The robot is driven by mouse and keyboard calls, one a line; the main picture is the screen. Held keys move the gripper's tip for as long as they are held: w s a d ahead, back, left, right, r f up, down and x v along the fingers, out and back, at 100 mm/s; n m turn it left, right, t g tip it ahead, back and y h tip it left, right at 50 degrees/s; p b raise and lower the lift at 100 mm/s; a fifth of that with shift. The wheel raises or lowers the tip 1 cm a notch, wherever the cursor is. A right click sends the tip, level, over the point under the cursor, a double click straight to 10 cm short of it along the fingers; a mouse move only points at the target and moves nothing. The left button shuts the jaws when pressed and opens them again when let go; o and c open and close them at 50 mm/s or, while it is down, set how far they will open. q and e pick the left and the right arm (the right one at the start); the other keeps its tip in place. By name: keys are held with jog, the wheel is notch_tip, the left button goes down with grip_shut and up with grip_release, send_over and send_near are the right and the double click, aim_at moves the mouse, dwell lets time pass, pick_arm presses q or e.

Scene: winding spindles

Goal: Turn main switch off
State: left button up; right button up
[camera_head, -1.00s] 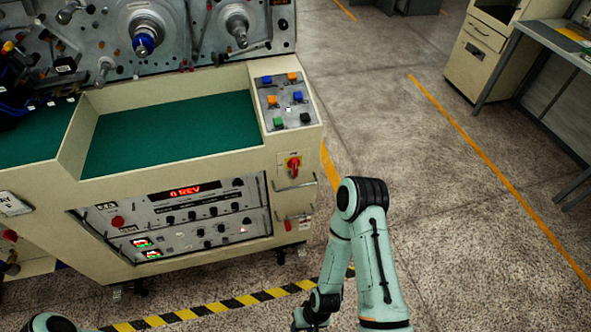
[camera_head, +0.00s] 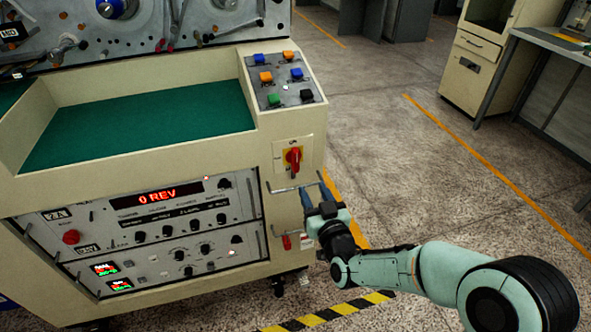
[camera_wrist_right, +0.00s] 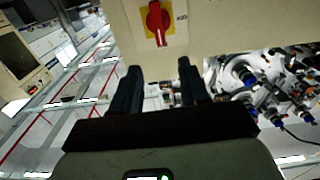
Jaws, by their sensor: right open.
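The main switch (camera_head: 293,157) is a red rotary handle on a yellow plate, on the front of the cream machine cabinet. Its handle stands upright in the head view. It also shows in the right wrist view (camera_wrist_right: 156,20), at the top, ahead of the fingers. My right gripper (camera_head: 315,190) is just below and to the right of the switch, apart from it. In the right wrist view its two dark fingers (camera_wrist_right: 158,82) are spread with nothing between them. My left gripper is out of view.
A metal handle bar (camera_head: 295,187) sits just below the switch, close to my right gripper. A control panel with a red "0 REV" display (camera_head: 157,196) is at lower left. Coloured buttons (camera_head: 285,80) are above. Open floor lies to the right.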

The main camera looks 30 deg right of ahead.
aim_at(297, 159)
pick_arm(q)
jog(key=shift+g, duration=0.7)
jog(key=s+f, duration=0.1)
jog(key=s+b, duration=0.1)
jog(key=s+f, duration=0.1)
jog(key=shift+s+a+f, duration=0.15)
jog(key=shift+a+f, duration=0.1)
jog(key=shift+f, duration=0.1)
pick_arm(e)
jog(key=x, duration=1.3)
jog(key=shift+a, duration=0.1)
grip_shut()
